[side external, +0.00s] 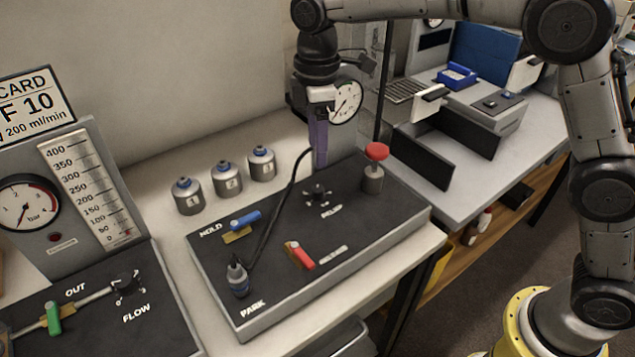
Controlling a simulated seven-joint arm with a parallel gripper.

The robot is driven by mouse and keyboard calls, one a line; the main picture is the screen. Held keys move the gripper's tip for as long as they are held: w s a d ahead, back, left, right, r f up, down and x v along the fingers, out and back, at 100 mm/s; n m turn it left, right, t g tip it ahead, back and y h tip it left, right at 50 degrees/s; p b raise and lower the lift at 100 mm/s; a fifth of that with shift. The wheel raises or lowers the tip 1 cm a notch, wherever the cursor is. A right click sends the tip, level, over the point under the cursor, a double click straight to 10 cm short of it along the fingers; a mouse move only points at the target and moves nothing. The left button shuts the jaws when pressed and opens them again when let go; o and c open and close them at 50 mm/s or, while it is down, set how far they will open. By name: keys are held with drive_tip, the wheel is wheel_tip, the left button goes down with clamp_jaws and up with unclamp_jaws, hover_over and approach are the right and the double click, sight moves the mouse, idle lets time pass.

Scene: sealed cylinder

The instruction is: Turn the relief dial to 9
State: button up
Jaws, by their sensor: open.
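The relief dial (316,194) is a small black knob on the dark top of the low panel box, towards its back. A white label, partly legible as relief, is printed in front of it. Its pointer and number marks are too small to read. My gripper (319,163) points down just above and behind the dial in the picture, with purple fingers. It is open with nothing seen between the fingers, and it looks apart from the dial. The fingers overlap in this view, so their gap is hidden.
A red mushroom knob (377,152) stands right of the dial. A round gauge (347,102) is behind my gripper. A black cable (284,190) runs beside the dial to a fitting (237,278) at PARK. Blue (245,219) and red (300,256) levers lie nearer. Numbered canisters (227,178) stand left.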

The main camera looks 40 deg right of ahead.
sight(318, 188)
wheel_tip(318, 188, down, 10)
drive_tip(key=shift+f, duration=0.1)
idle(0.4)
clamp_jaws()
